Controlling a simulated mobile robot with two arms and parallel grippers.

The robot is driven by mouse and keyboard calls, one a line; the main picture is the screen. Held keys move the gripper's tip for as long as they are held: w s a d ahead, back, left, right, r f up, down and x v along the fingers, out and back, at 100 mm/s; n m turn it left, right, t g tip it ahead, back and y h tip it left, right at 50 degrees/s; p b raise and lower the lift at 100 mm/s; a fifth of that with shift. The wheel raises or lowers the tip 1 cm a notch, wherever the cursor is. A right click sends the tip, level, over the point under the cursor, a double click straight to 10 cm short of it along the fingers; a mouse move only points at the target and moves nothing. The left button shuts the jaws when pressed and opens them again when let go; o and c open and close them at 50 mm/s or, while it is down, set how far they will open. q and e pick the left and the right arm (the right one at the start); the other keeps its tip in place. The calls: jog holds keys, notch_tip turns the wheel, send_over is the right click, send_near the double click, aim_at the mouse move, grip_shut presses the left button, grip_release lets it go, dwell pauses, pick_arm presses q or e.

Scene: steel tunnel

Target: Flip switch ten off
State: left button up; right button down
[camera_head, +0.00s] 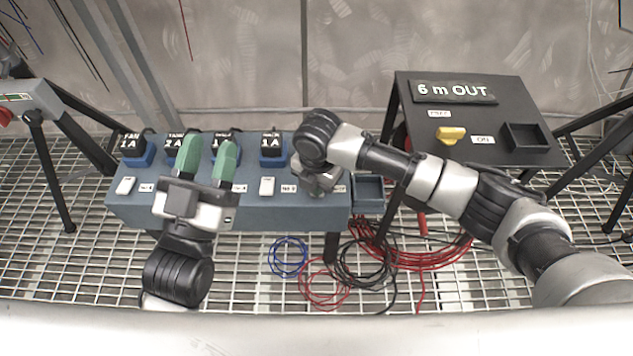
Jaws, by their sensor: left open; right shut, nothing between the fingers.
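One white switch (125,186) is at the far left and another (267,187) is right of my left gripper. The numbers are too small to read surely, so I cannot tell which is switch ten. My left gripper (208,152) is open and empty, its two green fingers over the panel's left half. My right gripper (318,180) is shut at the panel's right end. It covers what lies beneath, and a label (340,188) shows beside it.
A dark table (510,120) at right holds a yellow knob (450,134) and the sign "6 m OUT" (452,91). Coiled cables (400,255) lie on the grating.

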jog(key=shift+r+p, duration=0.3)
jog(key=shift+p, duration=0.2)
jog(key=shift+r+p, duration=0.5)
jog(key=shift+p, duration=0.05)
jog(key=shift+r+p, duration=0.35)
jog(key=shift+p, duration=0.1)
pick_arm(q)
jog(key=shift+a+f+g+y+p, duration=0.5)
jog(key=shift+a+f+g+y, duration=0.95)
jog(key=shift+f+g, duration=3.9)
pick_arm(e)
jog(key=shift+r, duration=0.45)
jog(key=shift+r+p, duration=0.3)
jog(key=shift+p, duration=0.1)
jog(key=shift+r+p, duration=0.9)
jog(key=shift+p, duration=0.1)
jog(key=shift+r+p, duration=0.6)
jog(key=shift+p, duration=0.1)
pick_arm(q)
jog(key=s+a+f+g+y, duration=0.1)
jog(key=s+f+g, duration=0.1)
jog(key=s+g, duration=0.2)
jog(key=s+a+f+g+y, duration=0.2)
jog(key=s+f+g, duration=0.1)
jog(key=s, duration=0.4)
jog(key=shift+s+a+n+g, duration=0.25)
jog(key=shift+s+n+g, duration=0.15)
jog(key=shift+g, duration=0.45)
